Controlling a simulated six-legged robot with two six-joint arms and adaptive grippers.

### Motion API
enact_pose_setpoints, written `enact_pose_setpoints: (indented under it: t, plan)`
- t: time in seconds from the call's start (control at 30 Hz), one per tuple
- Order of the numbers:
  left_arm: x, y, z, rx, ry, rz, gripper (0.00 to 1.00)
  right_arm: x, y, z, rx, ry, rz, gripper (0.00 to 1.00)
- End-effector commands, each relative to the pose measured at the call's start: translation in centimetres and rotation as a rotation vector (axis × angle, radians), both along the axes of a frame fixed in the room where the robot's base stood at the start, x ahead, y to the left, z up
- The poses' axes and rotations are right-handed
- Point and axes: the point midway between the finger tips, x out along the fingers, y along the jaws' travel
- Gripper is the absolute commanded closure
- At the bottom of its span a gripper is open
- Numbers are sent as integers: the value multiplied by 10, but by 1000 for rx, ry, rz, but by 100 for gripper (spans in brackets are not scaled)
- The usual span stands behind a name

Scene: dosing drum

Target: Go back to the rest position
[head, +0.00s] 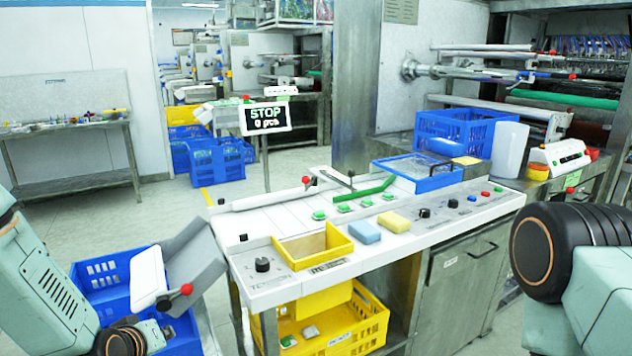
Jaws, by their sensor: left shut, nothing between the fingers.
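My left arm comes in from the left edge, pale green. Its dark end with the left gripper (122,342) is low at the bottom left, in front of the blue crates, shut and empty. Its fingertips are hard to make out. It is apart from the control desk (290,285). My right arm shows at the right edge as a pale green link with a large black joint. The right gripper is out of view.
The desk holds a yellow tray (313,246), a blue sponge (364,232), a yellow sponge (394,222) and a blue mesh tray (418,173). A grey chute (193,265) with a red-knobbed lever juts left. A yellow crate (345,325) sits below. Floor is clear behind left.

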Motion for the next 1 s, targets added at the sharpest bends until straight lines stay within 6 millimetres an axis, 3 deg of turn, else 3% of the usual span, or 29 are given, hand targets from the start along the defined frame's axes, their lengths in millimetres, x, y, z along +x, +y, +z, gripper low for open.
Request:
enact_pose_setpoints:
  t: [0.03,0.1,0.3,0.5,0.6,0.73,1.0]
  plan:
    - [-25,-15,-24,26,82,-53,100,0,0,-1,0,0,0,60]
    - [-60,-31,-50,60,185,-123,100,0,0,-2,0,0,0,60]
    - [-171,-65,-112,128,476,-313,100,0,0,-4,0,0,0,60]
    - [-283,-83,-147,162,736,-464,100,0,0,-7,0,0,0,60]
    - [-320,-87,-155,169,819,-509,100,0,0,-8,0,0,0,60]
    - [-342,-89,-163,173,866,-537,100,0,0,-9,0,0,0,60]
    - [-345,-89,-165,170,874,-536,100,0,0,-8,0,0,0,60]
